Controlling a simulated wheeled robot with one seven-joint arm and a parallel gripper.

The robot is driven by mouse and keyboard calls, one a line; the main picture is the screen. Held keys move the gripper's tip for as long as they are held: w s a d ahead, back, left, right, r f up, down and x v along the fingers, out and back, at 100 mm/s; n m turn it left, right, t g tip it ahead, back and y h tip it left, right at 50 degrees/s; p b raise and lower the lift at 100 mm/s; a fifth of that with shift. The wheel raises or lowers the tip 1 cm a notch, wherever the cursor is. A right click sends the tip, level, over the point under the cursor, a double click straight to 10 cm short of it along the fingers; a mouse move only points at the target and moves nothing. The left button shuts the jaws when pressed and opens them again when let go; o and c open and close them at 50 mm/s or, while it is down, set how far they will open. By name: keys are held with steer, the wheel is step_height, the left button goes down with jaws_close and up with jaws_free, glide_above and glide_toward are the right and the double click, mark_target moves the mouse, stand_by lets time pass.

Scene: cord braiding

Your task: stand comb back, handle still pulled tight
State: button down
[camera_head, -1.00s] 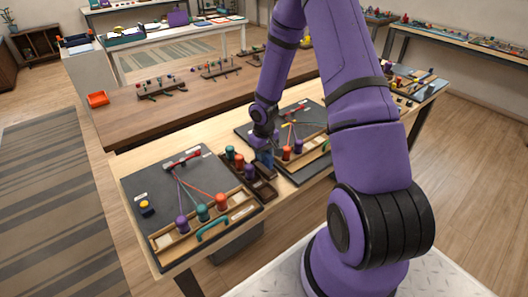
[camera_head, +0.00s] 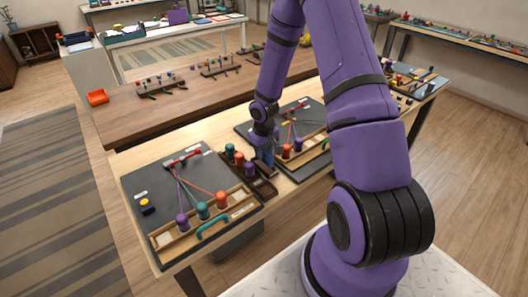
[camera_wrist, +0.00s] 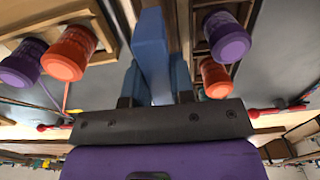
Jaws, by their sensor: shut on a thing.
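My gripper (camera_wrist: 153,85) has blue fingers shut on a flat blue piece (camera_wrist: 150,40), which looks like the comb. In the head view my gripper (camera_head: 264,155) is low beside the right end of a dark wooden rack (camera_head: 266,190). Whether the comb touches the rack is hidden. A teal handle (camera_head: 212,228) lies at the front of the near board (camera_head: 150,182). The near board's cords run straight from a red-ended bar (camera_head: 184,158) to purple, teal and orange bobbins.
The rack holds teal, red and purple bobbins (camera_head: 249,170), close to my gripper. A second board (camera_head: 246,130) with purple and orange bobbins (camera_wrist: 68,53) is on the other side. A yellow button (camera_head: 145,203) sits at the near board's left.

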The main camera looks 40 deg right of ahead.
steer(key=shift+f, duration=1.45)
stand_by(0.9)
steer(key=c, duration=0.9)
jaws_free()
